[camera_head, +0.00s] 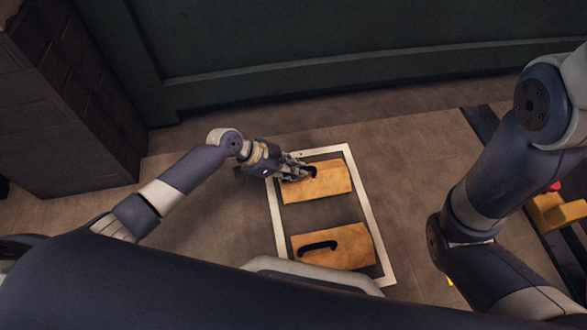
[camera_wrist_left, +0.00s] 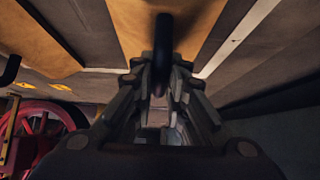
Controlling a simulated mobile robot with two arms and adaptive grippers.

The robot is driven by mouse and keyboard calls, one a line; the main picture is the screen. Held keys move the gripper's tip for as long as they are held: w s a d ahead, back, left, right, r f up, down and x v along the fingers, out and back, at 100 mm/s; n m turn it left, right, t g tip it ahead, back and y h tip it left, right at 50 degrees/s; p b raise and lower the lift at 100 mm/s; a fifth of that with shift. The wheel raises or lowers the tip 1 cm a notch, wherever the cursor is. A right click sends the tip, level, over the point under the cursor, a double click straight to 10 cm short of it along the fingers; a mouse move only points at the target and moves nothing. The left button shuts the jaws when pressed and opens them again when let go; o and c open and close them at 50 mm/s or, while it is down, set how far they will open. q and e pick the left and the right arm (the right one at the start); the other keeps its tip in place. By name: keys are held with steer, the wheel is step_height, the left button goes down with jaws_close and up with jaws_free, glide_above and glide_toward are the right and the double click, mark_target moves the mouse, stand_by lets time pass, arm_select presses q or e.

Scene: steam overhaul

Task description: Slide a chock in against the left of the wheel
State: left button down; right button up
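Two wooden wedge chocks with black handles lie inside a pale rectangular frame on the floor. My left gripper (camera_head: 302,172) is at the far chock (camera_head: 330,182), at its handle. In the left wrist view, its fingers (camera_wrist_left: 163,72) close in on both sides of the black handle (camera_wrist_left: 164,35), with the chock's wood (camera_wrist_left: 195,25) beyond. The near chock (camera_head: 350,250) lies apart from the gripper; its handle is in plain view. A red spoked wheel (camera_wrist_left: 42,122) shows at the left of the left wrist view. My right gripper is out of view.
The pale frame (camera_head: 364,205) borders the chocks' dark patch of floor. A dark green wall (camera_head: 330,85) runs along the back, and a brown block-like structure (camera_head: 70,110) stands at left. Yellow and red parts (camera_head: 555,212) show at far right, beside my right arm. Floor between is clear.

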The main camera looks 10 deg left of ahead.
arm_select(q)
steer(key=shift+r, duration=0.25)
stand_by(0.3)
steer(key=shift+r+p, duration=1.35)
